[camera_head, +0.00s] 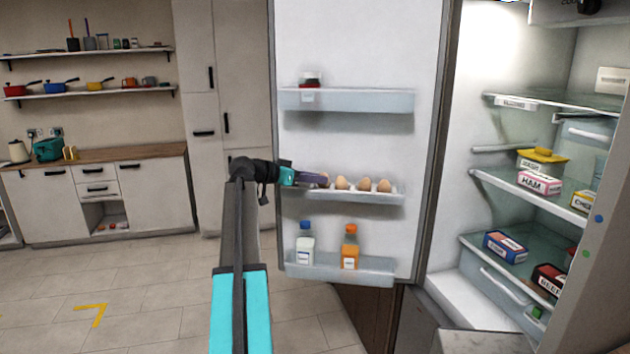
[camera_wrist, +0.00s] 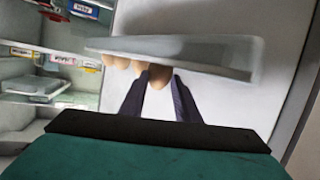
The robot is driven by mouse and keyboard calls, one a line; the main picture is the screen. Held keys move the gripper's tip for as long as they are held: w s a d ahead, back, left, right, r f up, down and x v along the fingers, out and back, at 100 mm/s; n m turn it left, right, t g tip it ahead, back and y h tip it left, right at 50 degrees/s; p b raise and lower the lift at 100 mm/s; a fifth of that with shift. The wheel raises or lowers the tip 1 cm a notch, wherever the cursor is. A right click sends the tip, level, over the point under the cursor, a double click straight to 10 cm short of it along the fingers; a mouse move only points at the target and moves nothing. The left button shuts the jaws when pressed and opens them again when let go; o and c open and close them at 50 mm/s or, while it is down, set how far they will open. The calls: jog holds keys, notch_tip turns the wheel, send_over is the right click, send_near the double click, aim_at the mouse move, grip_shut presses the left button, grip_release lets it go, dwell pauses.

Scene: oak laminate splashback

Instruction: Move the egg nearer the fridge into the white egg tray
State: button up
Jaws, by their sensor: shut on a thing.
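The white egg tray (camera_head: 352,196) is the middle rack on the open fridge door; it also shows in the wrist view (camera_wrist: 215,55). Several brown eggs stand in a row there, among them one egg (camera_head: 342,183) and another (camera_head: 384,185). My gripper (camera_head: 318,178) reaches in from the left at the tray's left end. It is shut on an egg (camera_wrist: 158,76), which sits between the dark fingers in the wrist view and is mostly hidden by them in the head view. I cannot tell whether this egg rests in the tray or is just above it.
The door's upper rack (camera_head: 350,101) holds a small jar. The lower rack (camera_head: 340,268) holds a white bottle (camera_head: 305,244) and an orange bottle (camera_head: 350,247). The open fridge, with food on its shelves (camera_head: 590,200), is at the right. The floor at the left is clear.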

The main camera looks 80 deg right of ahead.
jog(key=shift+f+b, duration=0.55)
dwell(0.9)
jog(key=o, duration=1.2)
jog(key=b+v, duration=0.3)
jog(key=v, duration=1.1)
jog(key=shift+s+b, duration=0.1)
jog(key=shift+b, duration=0.2)
